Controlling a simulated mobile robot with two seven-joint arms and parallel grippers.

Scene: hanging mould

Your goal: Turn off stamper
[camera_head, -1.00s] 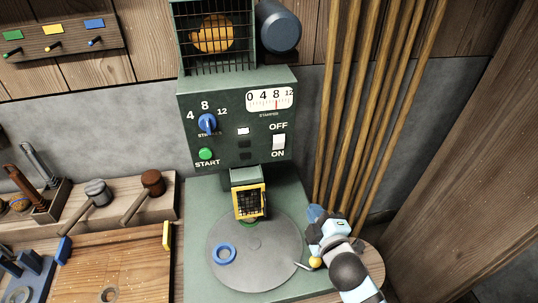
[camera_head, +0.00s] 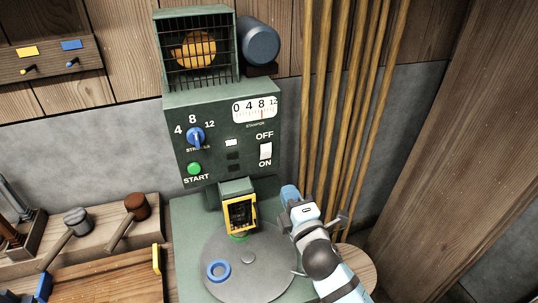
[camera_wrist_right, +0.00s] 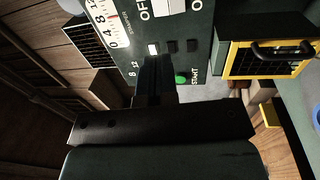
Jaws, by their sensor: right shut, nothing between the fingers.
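The green stamper (camera_head: 222,105) stands in the middle of the head view. Its white rocker switch (camera_head: 265,151) sits between the OFF and ON labels on the panel's right side; which way it is tipped is hard to tell. The switch also shows in part at the top of the right wrist view (camera_wrist_right: 168,7). My right gripper (camera_head: 289,192) is shut and empty, below and a little right of the switch, apart from it. In the right wrist view its closed fingers (camera_wrist_right: 156,72) point towards the panel. My left gripper is not in view.
The panel also has a blue knob (camera_head: 195,136), a green START button (camera_head: 194,168) and a gauge (camera_head: 255,109). A yellow-framed guard (camera_head: 240,214) stands above the round plate (camera_head: 275,268) with a blue ring (camera_head: 218,270). Wooden poles (camera_head: 345,110) rise behind my right arm.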

